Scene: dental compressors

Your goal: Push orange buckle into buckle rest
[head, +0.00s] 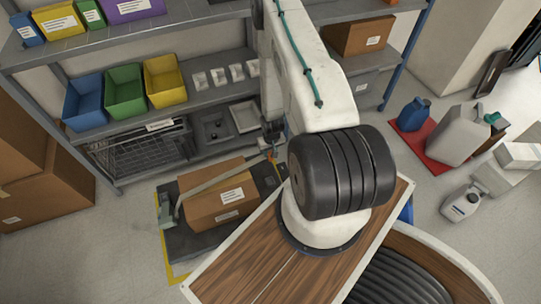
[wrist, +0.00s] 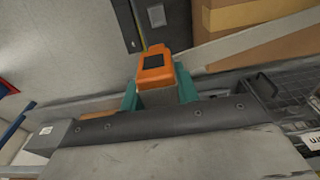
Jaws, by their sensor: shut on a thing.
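The orange buckle (wrist: 156,70) is between the teal fingers of my gripper (wrist: 157,84) in the wrist view. My gripper is shut on it, with one finger on each side. In the head view the buckle (head: 269,155) is a small orange spot at the box's far right corner, partly lost among the gripper parts. A pale strap (wrist: 240,44) runs from near the buckle across the cardboard box (wrist: 250,14); it also crosses the box (head: 215,204) in the head view. I cannot clearly make out the buckle rest in either view.
The box sits on a dark platform (head: 187,246) with yellow edging. Behind it stands a shelf with a wire basket (head: 140,152) and blue, green and yellow bins (head: 125,92). A wooden tabletop (head: 240,268) is in front. Jugs (head: 460,135) stand on the right.

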